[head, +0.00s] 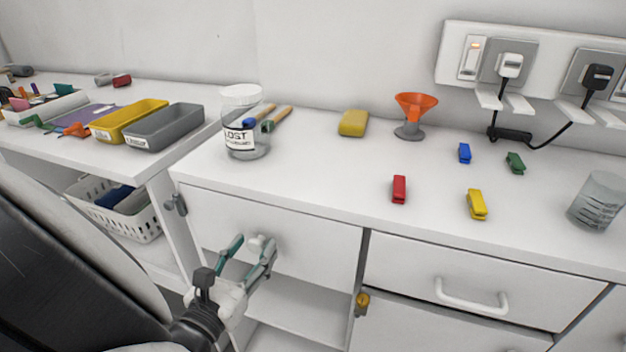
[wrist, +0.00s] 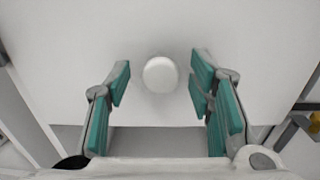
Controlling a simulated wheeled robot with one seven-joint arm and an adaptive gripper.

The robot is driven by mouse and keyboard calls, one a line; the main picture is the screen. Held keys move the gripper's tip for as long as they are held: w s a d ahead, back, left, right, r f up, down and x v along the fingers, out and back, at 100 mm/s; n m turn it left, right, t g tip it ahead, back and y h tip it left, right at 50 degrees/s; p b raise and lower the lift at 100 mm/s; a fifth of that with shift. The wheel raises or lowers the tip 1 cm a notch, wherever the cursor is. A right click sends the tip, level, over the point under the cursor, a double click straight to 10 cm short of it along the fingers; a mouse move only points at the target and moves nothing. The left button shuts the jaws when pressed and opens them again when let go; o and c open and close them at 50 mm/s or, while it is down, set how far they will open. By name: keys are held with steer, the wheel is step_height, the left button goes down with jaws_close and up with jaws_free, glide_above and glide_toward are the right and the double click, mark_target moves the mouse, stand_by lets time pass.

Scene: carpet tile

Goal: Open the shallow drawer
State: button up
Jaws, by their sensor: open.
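The white cabinet has a shallow front panel at the left with a round white knob (head: 257,244). Another drawer (head: 480,280) with a white bar handle (head: 471,297) is at the right. My gripper (head: 247,252) is open in front of the left panel, its teal-padded fingers to either side of the knob. In the wrist view the knob (wrist: 160,74) sits between and just beyond the fingertips of my gripper (wrist: 160,75), with clear space on both sides. Neither finger visibly touches it. The left panel (wrist: 155,30) looks flush with the cabinet.
The countertop holds a glass jar (head: 241,125), an orange funnel (head: 414,112), a yellow sponge (head: 353,122) and several coloured clips. A grey latch (head: 176,204) is on the cabinet's left edge and a brass latch (head: 362,303) is right of the open shelf. A white basket (head: 128,219) stands at left.

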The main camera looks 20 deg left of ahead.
steer(key=shift+w, duration=0.15)
jaws_close()
